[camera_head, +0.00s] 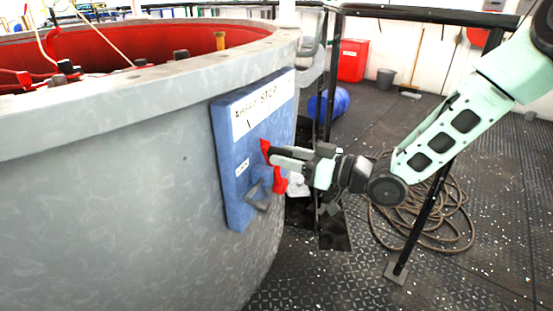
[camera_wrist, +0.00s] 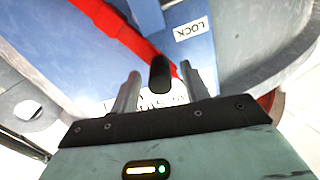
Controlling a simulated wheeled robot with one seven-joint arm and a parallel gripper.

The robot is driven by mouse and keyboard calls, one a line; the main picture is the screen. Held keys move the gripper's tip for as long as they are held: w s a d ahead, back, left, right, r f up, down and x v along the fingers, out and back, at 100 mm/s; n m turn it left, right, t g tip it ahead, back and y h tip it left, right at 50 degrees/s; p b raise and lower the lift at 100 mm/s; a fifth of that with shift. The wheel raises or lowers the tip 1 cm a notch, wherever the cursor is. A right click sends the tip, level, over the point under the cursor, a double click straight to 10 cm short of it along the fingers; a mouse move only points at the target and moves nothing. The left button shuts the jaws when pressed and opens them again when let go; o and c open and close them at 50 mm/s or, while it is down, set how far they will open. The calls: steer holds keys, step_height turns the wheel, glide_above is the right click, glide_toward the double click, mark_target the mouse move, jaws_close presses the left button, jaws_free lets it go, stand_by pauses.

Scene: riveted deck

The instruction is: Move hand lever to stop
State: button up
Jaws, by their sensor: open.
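The blue panel (camera_head: 230,165) is fixed to the side of a large grey drum. A white label (camera_head: 262,102) along its top includes the word STOP, and a smaller LOCK label (camera_head: 243,166) sits lower left. The red hand lever (camera_head: 280,184) is in front of the panel, partly hidden by my gripper (camera_head: 277,158). In the wrist view the red lever (camera_wrist: 115,28) runs diagonally from the upper left. A dark knob (camera_wrist: 160,75) shows between my two open fingers; whether they touch it I cannot tell. The LOCK label (camera_wrist: 191,29) appears beyond, upside down.
A grey bracket (camera_head: 257,196) juts from the panel's lower part. The grey drum (camera_head: 110,190) fills the left. Dark railing posts (camera_head: 420,220) and a coiled rope (camera_head: 440,220) are at the right. A blue barrel (camera_head: 328,103) and red box (camera_head: 353,60) stand behind.

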mark_target(270, 150)
steer(key=shift+b+x, duration=0.3)
steer(key=shift+x, duration=1.3)
jaws_close()
steer(key=shift+w+r+p, duration=0.1)
steer(key=shift+r+p, duration=0.05)
steer(key=shift+p, duration=0.15)
steer(key=w+d+m+p, duration=0.1)
steer(key=w+p, duration=0.1)
steer(key=w+r+m+p, duration=0.1)
steer(key=m+p, duration=0.1)
steer(key=p, duration=0.1)
steer(key=w+d+r+m+p, duration=0.1)
steer(key=w+p, duration=0.1)
steer(key=p, duration=0.1)
steer(key=shift+w+d, duration=0.3)
steer(key=shift+d, duration=0.05)
steer(key=shift+w+d+f+m, duration=0.2)
steer(key=shift+w+f+m, duration=0.1)
steer(key=shift+w+m, duration=0.2)
jaws_free()
steer(key=shift+s, duration=0.1)
